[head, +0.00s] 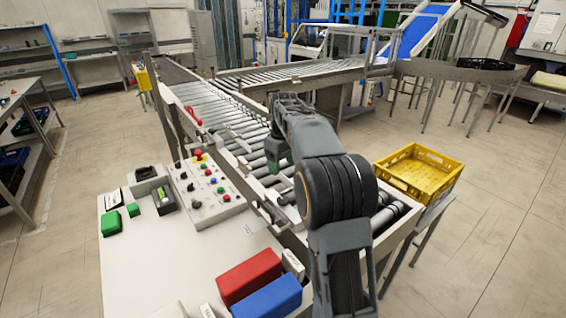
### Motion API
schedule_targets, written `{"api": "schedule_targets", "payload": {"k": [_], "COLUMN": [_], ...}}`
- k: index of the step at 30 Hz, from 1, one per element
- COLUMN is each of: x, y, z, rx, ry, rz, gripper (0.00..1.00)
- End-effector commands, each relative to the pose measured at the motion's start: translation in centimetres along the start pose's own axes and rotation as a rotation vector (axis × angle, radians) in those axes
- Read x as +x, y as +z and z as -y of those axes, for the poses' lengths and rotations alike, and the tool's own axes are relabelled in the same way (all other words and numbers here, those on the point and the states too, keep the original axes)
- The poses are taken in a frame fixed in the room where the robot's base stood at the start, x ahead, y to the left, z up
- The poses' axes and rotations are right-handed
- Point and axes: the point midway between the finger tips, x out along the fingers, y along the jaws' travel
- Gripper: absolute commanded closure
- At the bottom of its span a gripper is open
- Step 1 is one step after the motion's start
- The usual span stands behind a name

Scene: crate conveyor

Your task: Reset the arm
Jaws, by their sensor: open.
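My arm rises from the bottom right of the head view and bends forward over the roller conveyor (215,105). My gripper (273,165) hangs at the far end of the arm, above the rollers just right of the control panel. The forearm and wrist partly cover it, and its fingertips are small and hard to make out. It is open, and I see nothing held in it.
A yellow crate (420,172) sits right of my arm. On the white table (150,270) are a button panel (208,190), green blocks (110,224), a red bin (249,276) and a blue bin (267,299).

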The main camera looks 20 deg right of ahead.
Motion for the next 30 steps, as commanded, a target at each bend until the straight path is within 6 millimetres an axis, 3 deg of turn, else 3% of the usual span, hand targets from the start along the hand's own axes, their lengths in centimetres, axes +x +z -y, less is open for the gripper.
{"api": "schedule_targets", "payload": {"k": [20,23,26,30], "x": [-0.3,1.9,3.8,4.6], "y": [-0.2,-0.3,0.9,3.7], "z": [-0.1,-0.2,0.8,4.0], "rx": [0.039,0.134,0.226,0.331], "ry": [0.008,0.013,0.012,0.027], "rz": [-0.012,-0.020,-0.022,-0.057], "gripper": [0.31,0.31,0.31,0.31]}}
